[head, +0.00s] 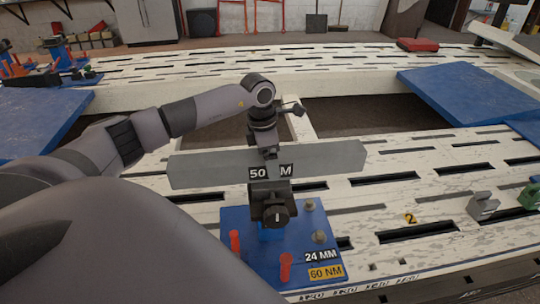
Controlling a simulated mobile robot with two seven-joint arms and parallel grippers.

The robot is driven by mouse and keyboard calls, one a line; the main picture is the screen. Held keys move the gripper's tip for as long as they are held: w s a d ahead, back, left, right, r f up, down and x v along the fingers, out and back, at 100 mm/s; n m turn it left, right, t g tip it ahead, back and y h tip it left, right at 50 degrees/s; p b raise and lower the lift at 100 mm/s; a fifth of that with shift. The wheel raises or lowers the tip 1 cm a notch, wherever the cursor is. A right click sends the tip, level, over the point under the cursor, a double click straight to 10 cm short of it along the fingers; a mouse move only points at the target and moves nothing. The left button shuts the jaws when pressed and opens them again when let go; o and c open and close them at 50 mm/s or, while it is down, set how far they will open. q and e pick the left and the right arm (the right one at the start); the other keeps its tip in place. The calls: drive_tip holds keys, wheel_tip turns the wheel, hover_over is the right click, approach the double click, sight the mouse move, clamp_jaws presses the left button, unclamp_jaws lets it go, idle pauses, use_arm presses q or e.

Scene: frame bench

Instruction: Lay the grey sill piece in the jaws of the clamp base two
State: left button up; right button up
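The grey sill piece (325,160) is a long, roughly level bar in the middle of the head view. My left gripper (268,153) comes down on its middle from above and appears shut on it. Directly below the bar stands a black clamp with a round knob (276,213), on a blue base plate (235,214). The bar's lower edge meets the clamp's top in the picture; I cannot tell whether it sits in the jaws or just above or behind them. The gripper hides part of a "50 M" label. My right gripper is not in view.
The blue plate carries red pegs (286,267), grey bolts and labels "24 MM" and "60 NM". A yellow "2" tag (410,218) lies on the slotted white bench (440,190). A grey block (482,206) and a green block (529,196) stand at the right.

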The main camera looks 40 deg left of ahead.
use_arm(q)
drive_tip(key=shift+o, duration=0.4)
drive_tip(key=shift+s, duration=0.1)
drive_tip(key=shift+s+f, duration=0.15)
drive_tip(key=shift+f, duration=0.25)
drive_tip(key=r, duration=0.5)
drive_tip(key=r+p, duration=0.1)
drive_tip(key=r, duration=0.1)
drive_tip(key=shift+s+a+r, duration=0.25)
drive_tip(key=shift+a+r, duration=0.1)
drive_tip(key=shift+s, duration=0.1)
